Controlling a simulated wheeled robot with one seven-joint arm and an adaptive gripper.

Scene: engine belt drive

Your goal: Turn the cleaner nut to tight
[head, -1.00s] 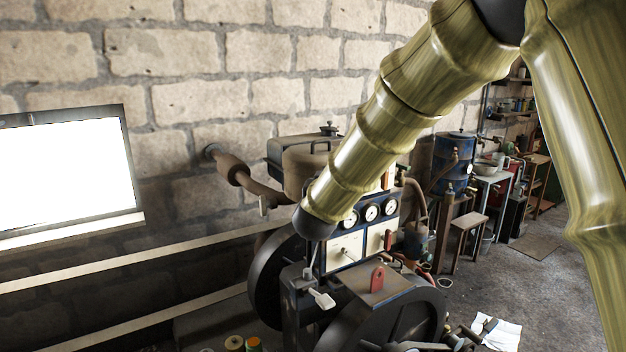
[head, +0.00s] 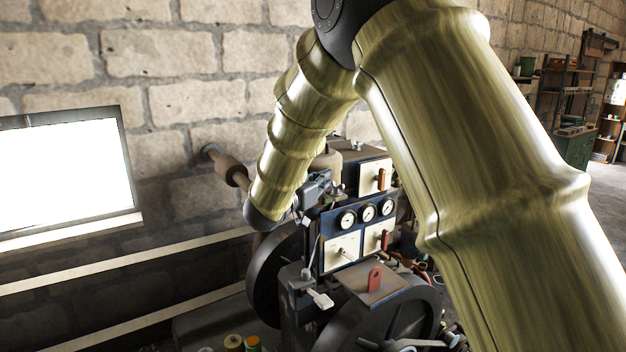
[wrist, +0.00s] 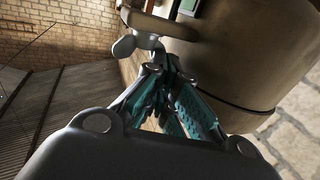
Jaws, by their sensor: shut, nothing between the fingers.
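In the wrist view a grey winged piece that looks like the cleaner nut (wrist: 124,47) stands at the upper left, beside a large tan round canister (wrist: 240,62). My gripper (wrist: 168,72) is shut and empty. Its teal-padded fingers point toward the winged piece and the canister; whether they touch either is unclear. In the head view my gripper (head: 322,187) is small and partly hidden by my arm, just above the gauge panel. I cannot clearly pick out the nut there.
The engine has a panel with round gauges (head: 367,214), a red tab (head: 375,279) and a dark flywheel (head: 405,318) below. A brown pipe (head: 228,168) runs to the stone wall. A bright window (head: 62,180) is at left. My arm hides much of the right.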

